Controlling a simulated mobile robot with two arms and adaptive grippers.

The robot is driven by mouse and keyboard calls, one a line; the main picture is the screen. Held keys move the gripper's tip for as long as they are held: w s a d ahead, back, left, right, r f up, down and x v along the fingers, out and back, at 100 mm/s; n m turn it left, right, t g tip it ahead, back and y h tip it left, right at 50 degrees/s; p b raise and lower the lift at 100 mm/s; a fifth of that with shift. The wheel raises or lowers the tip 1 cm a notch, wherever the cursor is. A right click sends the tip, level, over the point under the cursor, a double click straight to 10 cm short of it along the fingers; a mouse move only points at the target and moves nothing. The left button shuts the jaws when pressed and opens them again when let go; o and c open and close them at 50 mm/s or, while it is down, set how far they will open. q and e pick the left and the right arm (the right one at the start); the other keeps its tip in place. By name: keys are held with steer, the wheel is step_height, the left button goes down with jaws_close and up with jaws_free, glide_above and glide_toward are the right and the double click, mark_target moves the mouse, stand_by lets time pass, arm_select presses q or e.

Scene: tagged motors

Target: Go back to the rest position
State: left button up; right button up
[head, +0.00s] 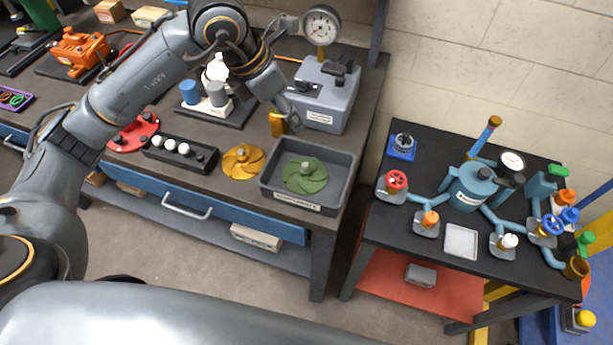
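My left arm reaches in from the left over the workbench (215,182). Its gripper (287,122) points down above the back of the grey tray (347,193), in front of the grey pump box with a gauge (325,95). A small gold piece (277,125) shows right beside the fingertips. I cannot tell whether the fingers hold it or it stands behind them, and the finger gap is not clear. A green impeller (306,175) lies in the grey tray, apart from the gripper. My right gripper is not in view.
A yellow impeller (243,161), a black holder with white balls (180,153) and a red disc (133,133) lie on the bench. An orange motor (79,52) stands at back left. A black table (408,225) with teal piping (468,186) stands right, across a narrow gap.

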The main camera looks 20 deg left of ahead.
arm_select(q)
steer(key=shift+v, duration=1.65)
